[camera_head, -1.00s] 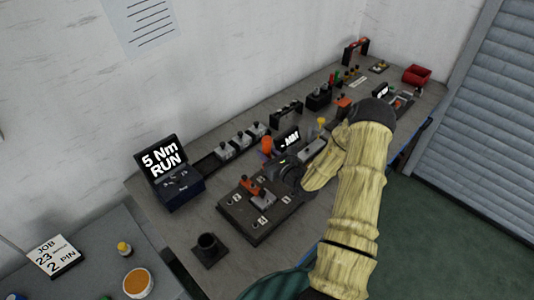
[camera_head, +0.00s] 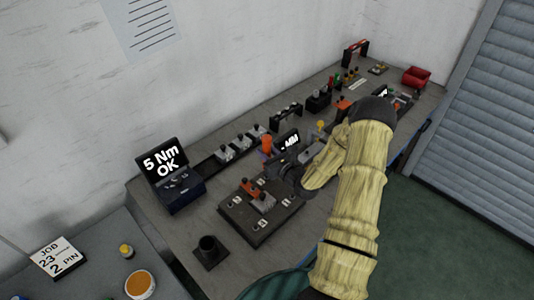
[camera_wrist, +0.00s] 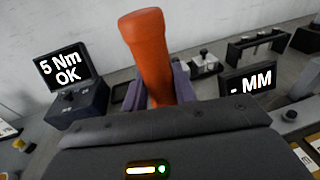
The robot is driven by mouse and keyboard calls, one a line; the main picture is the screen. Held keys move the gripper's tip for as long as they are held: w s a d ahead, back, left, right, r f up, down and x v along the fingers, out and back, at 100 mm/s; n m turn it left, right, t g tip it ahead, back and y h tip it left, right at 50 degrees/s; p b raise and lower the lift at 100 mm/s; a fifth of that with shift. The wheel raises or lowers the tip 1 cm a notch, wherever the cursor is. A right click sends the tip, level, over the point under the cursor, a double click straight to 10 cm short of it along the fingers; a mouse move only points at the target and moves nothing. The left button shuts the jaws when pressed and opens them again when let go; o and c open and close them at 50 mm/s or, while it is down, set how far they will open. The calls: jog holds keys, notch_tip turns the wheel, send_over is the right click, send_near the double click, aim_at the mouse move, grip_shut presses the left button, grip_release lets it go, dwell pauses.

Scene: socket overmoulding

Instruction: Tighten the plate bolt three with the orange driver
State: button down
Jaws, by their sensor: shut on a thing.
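My gripper (camera_head: 272,167) is shut on the orange driver (camera_head: 266,143), whose handle stands up between the fingers. In the wrist view the orange handle (camera_wrist: 150,55) leans slightly, with a grey-purple finger on each side. The dark fixture plate (camera_head: 248,226) lies on the bench below and left of my gripper. It bears an orange-handled clamp (camera_head: 250,188), a grey block and several pale spots with bolts. The driver's tip and the bolt beneath it are hidden. The torque box (camera_head: 162,163) reads "5 Nm OK", also in the wrist view (camera_wrist: 62,68).
A small screen reading "- MM" (camera_head: 288,141) stands behind my gripper. A row of grey fixtures (camera_head: 241,144) lies along the wall. A red bin (camera_head: 417,76) is at the far end.

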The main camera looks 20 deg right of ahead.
jog(key=shift+r+p, duration=0.9)
jog(key=shift+r, duration=0.55)
